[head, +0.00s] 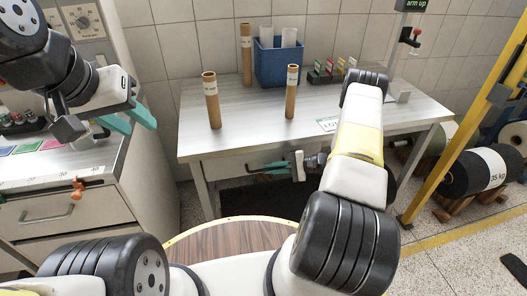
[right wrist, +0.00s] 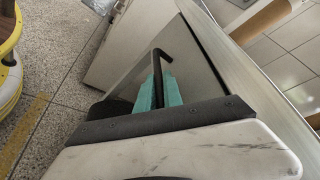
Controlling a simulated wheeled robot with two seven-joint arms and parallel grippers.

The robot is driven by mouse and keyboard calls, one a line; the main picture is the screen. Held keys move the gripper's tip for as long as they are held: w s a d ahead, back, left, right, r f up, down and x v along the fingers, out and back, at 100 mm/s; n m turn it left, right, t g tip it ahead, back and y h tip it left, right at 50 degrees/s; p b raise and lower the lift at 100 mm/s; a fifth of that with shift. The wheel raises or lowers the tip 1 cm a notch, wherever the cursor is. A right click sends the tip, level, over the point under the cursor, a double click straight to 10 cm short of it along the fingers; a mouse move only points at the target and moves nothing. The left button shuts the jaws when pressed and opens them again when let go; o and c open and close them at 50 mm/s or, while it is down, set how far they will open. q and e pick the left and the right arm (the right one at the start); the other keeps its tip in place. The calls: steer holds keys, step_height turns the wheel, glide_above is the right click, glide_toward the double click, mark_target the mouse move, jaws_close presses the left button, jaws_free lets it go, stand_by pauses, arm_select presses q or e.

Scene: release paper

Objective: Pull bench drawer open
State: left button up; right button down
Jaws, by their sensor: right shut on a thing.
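The bench (head: 200,120) has a grey metal top, with the drawer front (head: 225,171) under its front edge. My right gripper (head: 268,168) is at the drawer front, its teal fingers shut on the dark bar handle (head: 249,170). In the right wrist view the teal fingers of my right gripper (right wrist: 160,90) close around the black handle (right wrist: 157,58), whose bent end shows beyond them. The grey drawer front (right wrist: 200,75) looks close to flush with the bench. My left gripper (head: 130,118) is open and empty, above the floor between the left cabinet and the bench.
Several cardboard tubes (head: 212,105) and a blue bin (head: 280,64) stand on the bench top. A drawer cabinet (head: 60,205) is at left. A yellow post (head: 455,125) and black rolls (head: 470,172) are at right.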

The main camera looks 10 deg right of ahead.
stand_by(0.4)
steer(key=s+d, duration=0.1)
steer(key=s, duration=2.7)
steer(key=shift+s, duration=0.25)
steer(key=c, duration=1.5)
jaws_free()
steer(key=shift+d, duration=0.1)
steer(key=v, duration=0.7)
steer(key=shift+s+d+r, duration=0.1)
steer(key=shift+s+d, duration=0.1)
steer(key=shift+d, duration=0.1)
